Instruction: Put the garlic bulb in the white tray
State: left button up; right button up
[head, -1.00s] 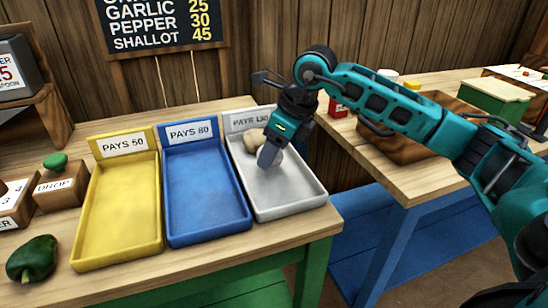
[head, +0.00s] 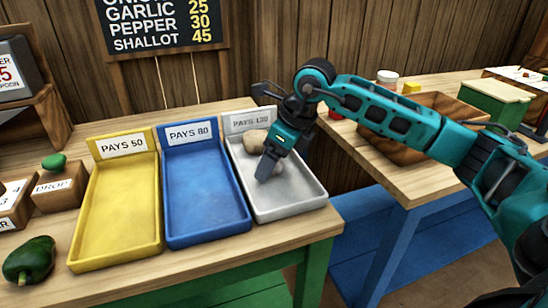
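The white tray (head: 291,208) stands at the right end of the left table, with a partly covered "PAYS" label at its back. A pale beige lump that looks like the garlic bulb (head: 254,141) is at the back of this tray, partly hidden behind my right gripper. My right gripper (head: 265,168) points down into the tray, with its grey fingers just in front of the bulb. The fingers overlap from this angle, so I cannot see whether they are apart or whether they touch the bulb. My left gripper is not in view.
A blue tray (head: 207,205) and a yellow tray (head: 117,220) stand left of the white one, both empty. A green pepper (head: 29,260) lies at the front left. A wooden crate (head: 398,150) stands on the right table, beyond a gap.

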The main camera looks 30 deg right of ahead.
jog(key=shift+r, duration=0.2)
jog(key=p+v, duration=0.2)
jog(key=v, duration=1)
jog(key=shift+d, duration=0.1)
jog(key=shift+f, duration=0.1)
